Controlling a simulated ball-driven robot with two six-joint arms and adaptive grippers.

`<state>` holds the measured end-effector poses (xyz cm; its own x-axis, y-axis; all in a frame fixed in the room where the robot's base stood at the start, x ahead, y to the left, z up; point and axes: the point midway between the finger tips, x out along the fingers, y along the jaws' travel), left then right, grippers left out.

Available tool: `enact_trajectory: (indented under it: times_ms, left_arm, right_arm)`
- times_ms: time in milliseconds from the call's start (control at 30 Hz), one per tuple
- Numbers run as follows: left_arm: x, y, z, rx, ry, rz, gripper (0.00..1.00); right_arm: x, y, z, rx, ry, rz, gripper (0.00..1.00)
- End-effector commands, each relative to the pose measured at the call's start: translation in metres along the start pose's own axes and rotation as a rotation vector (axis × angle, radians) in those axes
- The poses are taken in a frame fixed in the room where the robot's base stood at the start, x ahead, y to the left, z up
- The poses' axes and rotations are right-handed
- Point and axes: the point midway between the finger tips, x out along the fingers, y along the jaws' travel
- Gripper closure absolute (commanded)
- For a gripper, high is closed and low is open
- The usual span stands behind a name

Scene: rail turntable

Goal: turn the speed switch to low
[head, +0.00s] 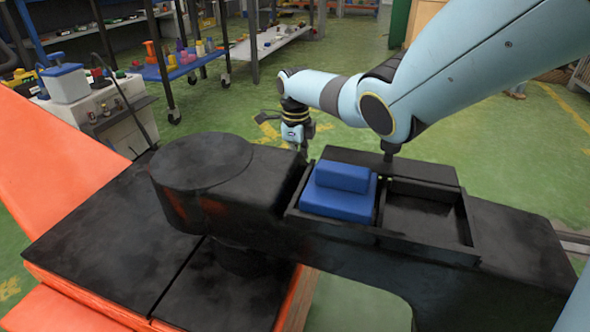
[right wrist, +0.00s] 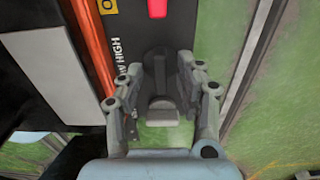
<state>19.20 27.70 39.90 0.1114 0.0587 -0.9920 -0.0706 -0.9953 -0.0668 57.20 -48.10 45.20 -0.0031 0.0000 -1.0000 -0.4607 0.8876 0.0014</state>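In the right wrist view, the speed switch (right wrist: 162,104), a grey and dark knob or lever, stands on a black panel. White lettering beside it reads HIGH (right wrist: 118,50), and the word before it is partly hidden by my finger. My right gripper (right wrist: 160,82) has its two fingers apart, one on each side of the switch; I see no clear contact. In the head view my right gripper (head: 296,140) points down behind the black machine housing, which hides its fingertips and the switch. My left gripper is not in view.
The black housing (head: 470,225) carries a tray with blue blocks (head: 338,202). An orange-edged black machine (head: 110,220) stands at left. Green floor lies behind.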

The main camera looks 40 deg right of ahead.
Motion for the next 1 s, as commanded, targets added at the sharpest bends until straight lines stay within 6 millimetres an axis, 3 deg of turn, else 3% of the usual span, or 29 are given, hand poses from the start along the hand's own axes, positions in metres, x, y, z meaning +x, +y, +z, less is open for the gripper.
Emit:
enact_trajectory:
  times_ms: [333, 633, 1000]
  left_arm:
    - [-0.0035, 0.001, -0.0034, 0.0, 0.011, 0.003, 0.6]
    - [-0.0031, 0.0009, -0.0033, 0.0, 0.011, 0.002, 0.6]
    - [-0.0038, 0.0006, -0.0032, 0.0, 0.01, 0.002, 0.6]
  right_arm:
    - [0.0026, -0.0003, 0.0008, 0.0, -0.002, -0.001, 0.63]
    - [0.0027, -0.0002, 0.0007, 0.0, -0.002, -0.001, 1.0]
    - [0.0024, 0.0, 0.0007, -0.023, -0.001, 0.0, 1.0]
